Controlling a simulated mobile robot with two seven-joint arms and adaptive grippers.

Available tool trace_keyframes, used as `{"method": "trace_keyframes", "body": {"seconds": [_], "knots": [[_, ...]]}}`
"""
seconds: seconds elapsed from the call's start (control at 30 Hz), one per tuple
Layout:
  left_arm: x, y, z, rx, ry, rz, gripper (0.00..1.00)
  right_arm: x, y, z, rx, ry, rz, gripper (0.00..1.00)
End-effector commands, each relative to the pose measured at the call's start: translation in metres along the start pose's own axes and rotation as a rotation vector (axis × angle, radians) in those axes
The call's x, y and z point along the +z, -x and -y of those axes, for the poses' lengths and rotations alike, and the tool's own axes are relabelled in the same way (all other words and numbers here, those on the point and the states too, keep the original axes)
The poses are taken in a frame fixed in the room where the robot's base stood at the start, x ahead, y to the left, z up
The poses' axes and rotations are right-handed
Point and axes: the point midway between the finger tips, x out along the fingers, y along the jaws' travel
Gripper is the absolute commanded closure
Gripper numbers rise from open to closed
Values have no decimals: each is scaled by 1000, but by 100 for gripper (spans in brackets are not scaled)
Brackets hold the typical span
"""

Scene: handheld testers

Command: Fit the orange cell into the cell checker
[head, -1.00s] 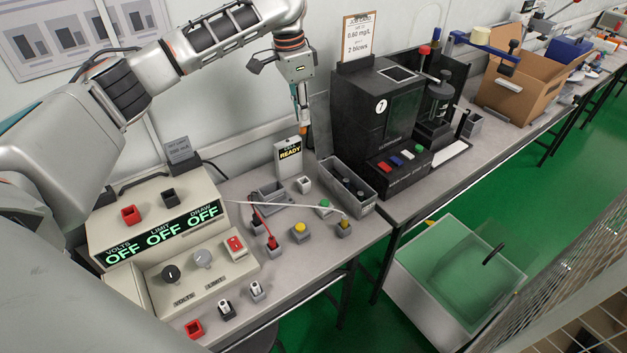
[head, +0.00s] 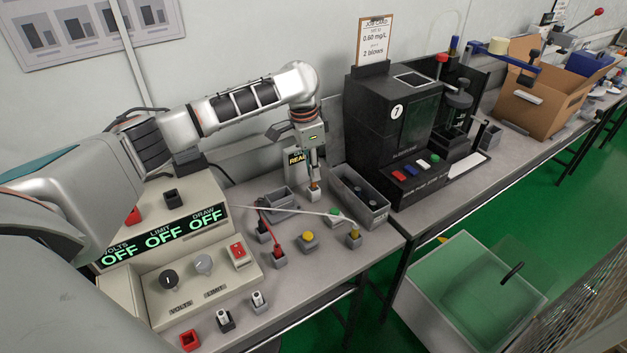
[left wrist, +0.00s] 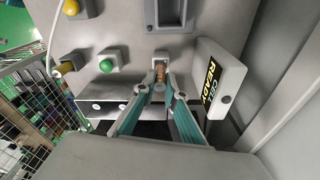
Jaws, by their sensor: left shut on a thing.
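My left gripper (head: 314,180) is shut on the orange cell (head: 314,186), which points downward. In the left wrist view the cell (left wrist: 160,73) shows between the fingertips, mostly covered by them. The small grey square socket (head: 314,196) of the cell checker is directly below the cell; it also shows in the left wrist view (left wrist: 160,56). The cell's lower end is at the socket's mouth; I cannot tell how deep it sits. The checker's display (left wrist: 211,80) reads READY and is partly hidden by my gripper in the head view. My right gripper is not in view.
A grey bin (head: 368,208) with dark cylinders stands just right of the gripper. A grey tray (head: 279,199) lies to the left. A green button (head: 334,214) and a yellow button (head: 308,237) are in front. A black tester (head: 385,125) stands further right.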

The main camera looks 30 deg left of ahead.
Motion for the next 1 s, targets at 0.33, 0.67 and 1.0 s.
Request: {"method": "trace_keyframes", "body": {"seconds": [0.33, 0.67, 1.0], "knots": [[4, -31, 0, 0, 1, 0, 100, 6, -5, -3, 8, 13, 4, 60], [4, -33, 0, 0, 1, 0, 72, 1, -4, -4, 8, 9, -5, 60], [4, -33, 0, 0, 1, 0, 72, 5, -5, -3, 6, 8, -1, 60]]}}
